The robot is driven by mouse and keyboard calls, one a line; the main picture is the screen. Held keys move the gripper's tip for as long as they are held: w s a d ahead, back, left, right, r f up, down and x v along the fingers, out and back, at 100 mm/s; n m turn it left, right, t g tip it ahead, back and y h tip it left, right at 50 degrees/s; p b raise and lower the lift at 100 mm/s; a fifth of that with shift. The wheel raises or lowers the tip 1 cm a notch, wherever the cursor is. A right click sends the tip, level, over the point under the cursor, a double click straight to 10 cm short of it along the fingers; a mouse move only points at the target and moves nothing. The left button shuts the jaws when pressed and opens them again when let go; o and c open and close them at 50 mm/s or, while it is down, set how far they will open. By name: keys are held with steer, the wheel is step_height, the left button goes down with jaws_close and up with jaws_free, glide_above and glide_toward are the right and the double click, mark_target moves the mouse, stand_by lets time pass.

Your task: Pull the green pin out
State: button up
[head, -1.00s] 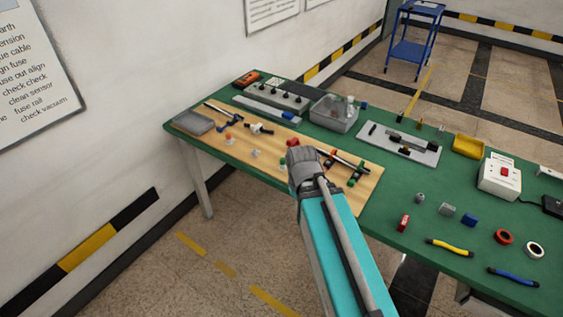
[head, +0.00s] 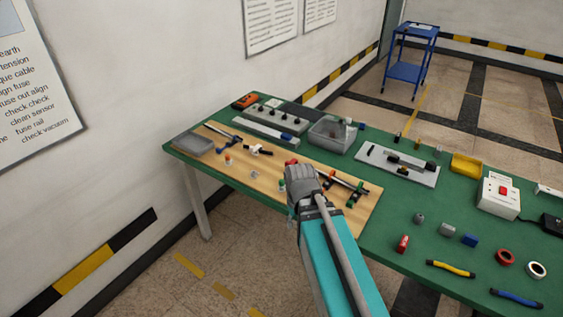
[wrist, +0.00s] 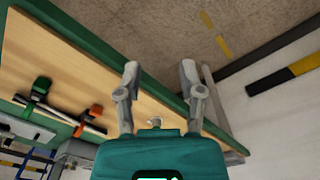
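A small green piece, likely the green pin (head: 282,184), shows on the wooden board (head: 215,150) just left of my gripper in the head view; its lower part is not clear. My gripper (head: 291,200) is over the front part of the board and hides what lies beneath it. In the wrist view my gripper (wrist: 160,75) is open, its two fingers wide apart with nothing between them, over the board's edge. A small pale piece (wrist: 155,121) shows just past the gripper body there; I cannot tell whether it is the pin.
An orange-topped peg (head: 228,158) and a pale peg (head: 254,175) stand left of the green piece. Black holders with green and red parts, and a rod (head: 345,180), lie to the right. A grey bin (head: 330,134) stands behind. The floor in front is clear.

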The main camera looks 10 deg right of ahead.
mark_target(282, 180)
steer(key=shift+o, duration=0.6)
steer(key=w+r+n+p, duration=0.3)
steer(key=w+n, duration=0.5)
steer(key=w, duration=0.4)
steer(key=w+r+n+p, duration=0.4)
steer(key=w+n, duration=0.3)
steer(key=w, duration=0.4)
steer(key=shift+w+r+n, duration=0.3)
steer(key=shift+w+n, duration=0.05)
steer(key=shift+n, duration=0.05)
steer(key=shift+w+d+r+n+p, duration=0.1)
steer(key=shift+w+n+p, duration=0.2)
steer(key=shift+w+n, duration=0.3)
step_height(282, 180, down, 14)
steer(key=b, duration=1.3)
steer(key=shift+r+b, duration=0.1)
steer(key=shift+b, duration=0.3)
steer(key=shift+c, duration=0.2)
jaws_close()
